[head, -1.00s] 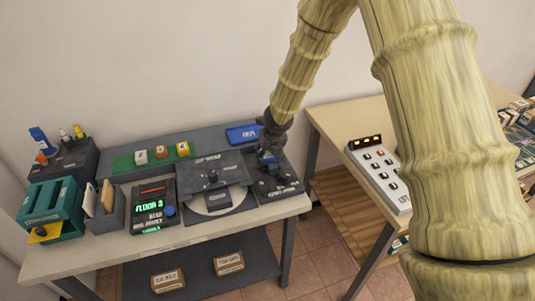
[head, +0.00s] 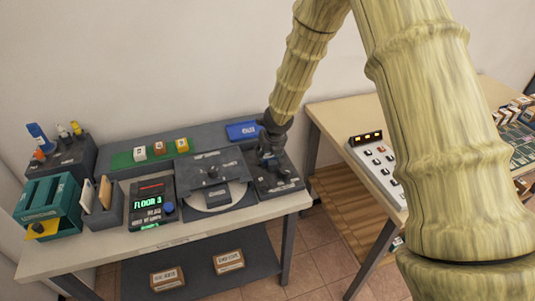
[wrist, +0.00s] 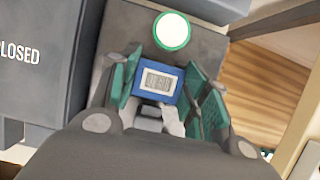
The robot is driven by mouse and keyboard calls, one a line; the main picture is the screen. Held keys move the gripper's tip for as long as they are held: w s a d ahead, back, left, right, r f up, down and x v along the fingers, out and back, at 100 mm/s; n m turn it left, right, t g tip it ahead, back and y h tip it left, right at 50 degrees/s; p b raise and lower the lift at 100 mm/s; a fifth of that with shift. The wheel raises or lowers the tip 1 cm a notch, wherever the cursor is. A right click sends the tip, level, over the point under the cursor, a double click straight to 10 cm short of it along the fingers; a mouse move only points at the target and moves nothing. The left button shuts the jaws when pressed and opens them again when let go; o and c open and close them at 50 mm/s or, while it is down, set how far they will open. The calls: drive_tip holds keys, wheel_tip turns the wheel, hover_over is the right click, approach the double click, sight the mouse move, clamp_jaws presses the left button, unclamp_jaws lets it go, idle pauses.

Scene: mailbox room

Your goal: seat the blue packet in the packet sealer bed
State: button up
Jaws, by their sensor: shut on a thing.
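My gripper (head: 268,160) points down over a dark, low device (head: 284,183) at the right end of the left table. In the wrist view my gripper (wrist: 158,88) has its teal finger pads on either side of a small blue packet (wrist: 158,80) with a pale barcode label, and is shut on it. The device under it shows a grey plate (wrist: 122,45) with a round white, green-rimmed disc (wrist: 172,30). I cannot read which device is the packet sealer. The packet's underside is hidden, so I cannot tell whether it touches the plate.
Left of it stands a dark device with a round pale plate (head: 233,192); CLOSED shows on a dark surface (wrist: 15,52). A blue tray (head: 243,130) lies behind on the raised shelf. A display box (head: 150,205) and teal rack (head: 47,200) stand further left. A second table holds a button panel (head: 378,165).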

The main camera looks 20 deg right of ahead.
drive_tip(key=o, duration=1.2)
drive_tip(key=shift+o, duration=1.2)
drive_tip(key=shift+r, duration=0.15)
drive_tip(key=shift+r+p, duration=2.9)
drive_tip(key=shift+p, duration=0.4)
